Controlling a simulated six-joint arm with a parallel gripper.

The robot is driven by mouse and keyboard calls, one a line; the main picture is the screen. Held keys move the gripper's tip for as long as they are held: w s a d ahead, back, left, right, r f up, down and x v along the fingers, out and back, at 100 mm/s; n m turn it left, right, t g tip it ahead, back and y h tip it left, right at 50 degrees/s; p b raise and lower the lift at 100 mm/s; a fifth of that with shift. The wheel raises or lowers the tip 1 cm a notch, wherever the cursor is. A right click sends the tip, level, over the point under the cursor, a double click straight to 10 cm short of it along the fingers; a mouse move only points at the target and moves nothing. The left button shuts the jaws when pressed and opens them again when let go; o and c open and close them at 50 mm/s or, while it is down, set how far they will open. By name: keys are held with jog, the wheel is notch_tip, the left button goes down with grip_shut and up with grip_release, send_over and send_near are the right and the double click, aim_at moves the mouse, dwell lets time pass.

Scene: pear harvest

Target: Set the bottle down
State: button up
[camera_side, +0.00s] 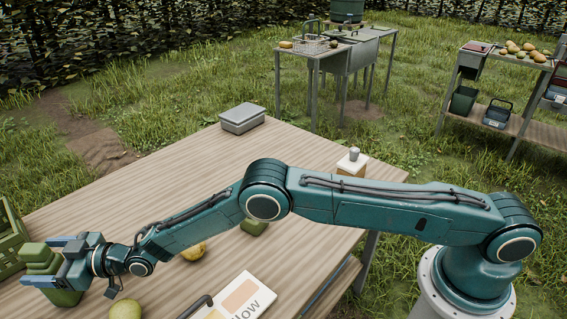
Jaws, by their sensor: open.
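A green bottle (65,297) stands at the left end of the wooden table, its green upper part (36,252) showing above and between my jaws. My gripper (52,262) is open, with one finger on the far side of the bottle and one on the near side. The gripper body covers part of the bottle. I cannot tell whether either finger touches it. The bottle looks roughly upright, and its base is hard to make out.
The wooden table (150,205) also holds a green crate (10,240) at the left edge, a yellow pear (194,251), a greenish pear (125,309), a printed card (238,300), a green object (255,227), a grey box (242,118) and a small block (352,162).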

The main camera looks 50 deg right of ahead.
aim_at(37, 247)
notch_tip(37, 247, up, 7)
dwell(0.4)
dwell(0.4)
